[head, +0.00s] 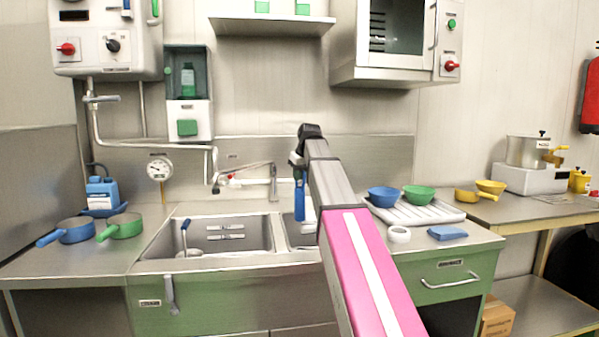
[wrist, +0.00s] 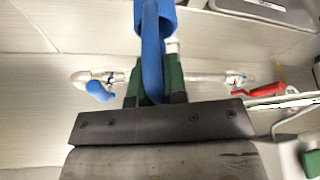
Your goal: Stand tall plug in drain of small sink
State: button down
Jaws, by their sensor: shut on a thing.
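A tall blue plug (head: 299,202) hangs roughly upright from my gripper (head: 298,165), over the small sink (head: 293,238). In the wrist view my gripper's green fingers (wrist: 154,80) are shut on the blue plug (wrist: 152,45), one finger on each side of it. The plug's lower end shows against the rear of the small sink in the head view; I cannot tell its height over the sink floor. My arm covers much of the small sink, and its drain is hidden.
The large sink (head: 160,240) is left of the small one and holds a blue-handled tool (head: 185,238). A tap (head: 273,182) stands behind. At right are a white drainboard (head: 440,214) with blue (head: 383,197) and green (head: 418,194) bowls, a white ring (head: 399,235) and a blue sponge (head: 448,233).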

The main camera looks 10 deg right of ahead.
aim_at(299, 213)
jog(key=shift+f, duration=7.6)
jog(key=shift+s+f, duration=0.1)
jog(key=shift+f, duration=0.25)
jog(key=c, duration=1.1)
grip_release()
jog(key=v, duration=1)
jog(key=shift+r, duration=0.4)
